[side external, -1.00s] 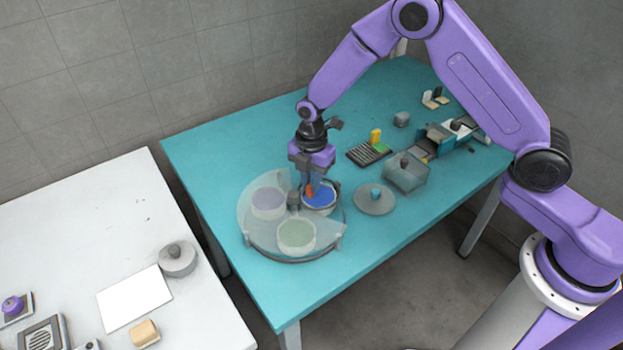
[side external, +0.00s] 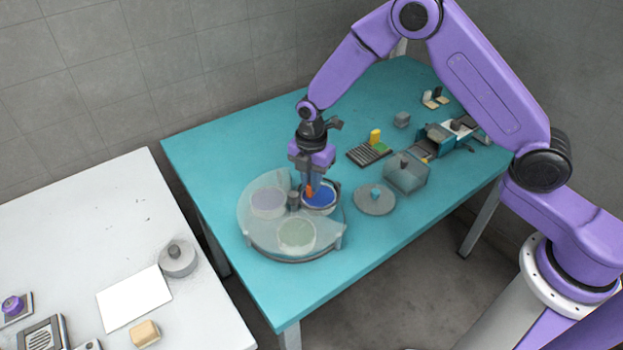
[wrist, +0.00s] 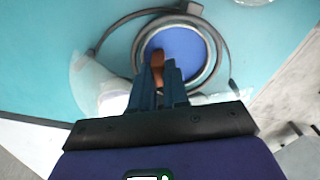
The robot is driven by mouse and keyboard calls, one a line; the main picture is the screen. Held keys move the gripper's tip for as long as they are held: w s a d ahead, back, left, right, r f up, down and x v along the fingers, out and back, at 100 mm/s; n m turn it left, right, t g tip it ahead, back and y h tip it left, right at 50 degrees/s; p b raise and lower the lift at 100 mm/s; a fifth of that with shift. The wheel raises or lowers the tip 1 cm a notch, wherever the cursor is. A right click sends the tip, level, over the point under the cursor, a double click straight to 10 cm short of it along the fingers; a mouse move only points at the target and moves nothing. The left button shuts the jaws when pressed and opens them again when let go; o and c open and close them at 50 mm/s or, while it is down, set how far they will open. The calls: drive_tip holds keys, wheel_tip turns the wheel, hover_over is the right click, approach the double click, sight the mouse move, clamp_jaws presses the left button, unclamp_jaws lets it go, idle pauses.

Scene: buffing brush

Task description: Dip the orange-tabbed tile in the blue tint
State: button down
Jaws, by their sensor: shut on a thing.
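The blue tint (side external: 322,200) fills a round pot at the back right of a round carousel (side external: 268,252) with a clear cover. It also shows in the wrist view (wrist: 186,48). My gripper (side external: 309,184) points down over this pot. It is shut on the orange tab (side external: 310,191) of the tile, which also shows orange-brown at the fingertips in the wrist view (wrist: 157,60). The tile's lower part is at or just above the blue surface; I cannot tell if it touches. The rest of the tile is hidden.
Two other pots, pale lilac (side external: 268,202) and pale green (side external: 296,235), sit under the clear cover. The teal table's left front is clear.

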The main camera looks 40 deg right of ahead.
drive_tip(key=shift+r, duration=0.2)
drive_tip(key=shift+r, duration=1.6)
drive_tip(key=shift+r, duration=0.1)
idle(0.6)
drive_tip(key=shift+r, duration=1.95)
